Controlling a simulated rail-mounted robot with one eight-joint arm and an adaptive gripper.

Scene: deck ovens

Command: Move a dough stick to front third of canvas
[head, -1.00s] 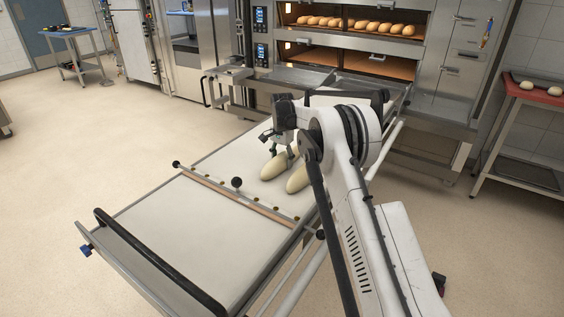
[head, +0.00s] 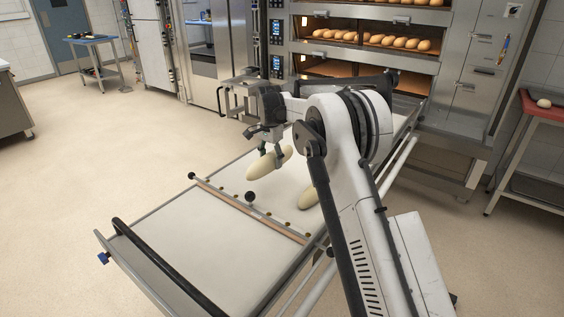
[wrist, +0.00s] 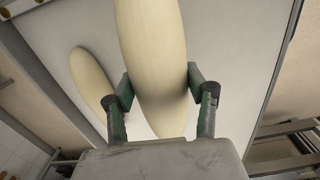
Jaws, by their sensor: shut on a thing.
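A pale dough stick (head: 268,163) is held in my gripper (head: 272,148) above the canvas. In the wrist view the same dough stick (wrist: 152,60) sits between the two green fingers of my gripper (wrist: 160,95), which touch it on both sides. A second dough stick (head: 307,199) lies on the canvas to the right, partly hidden by my arm; the wrist view shows it too (wrist: 92,80), apart from the held one. The pale canvas (head: 200,255) covers the long loader, with a bare part nearest the camera.
A crossbar with dark knobs (head: 250,197) spans the canvas. A black handle bar (head: 165,262) edges the near end. The deck oven (head: 370,50) with several loaves stands behind. A red-topped table (head: 545,108) is at right, a blue one (head: 92,40) far left.

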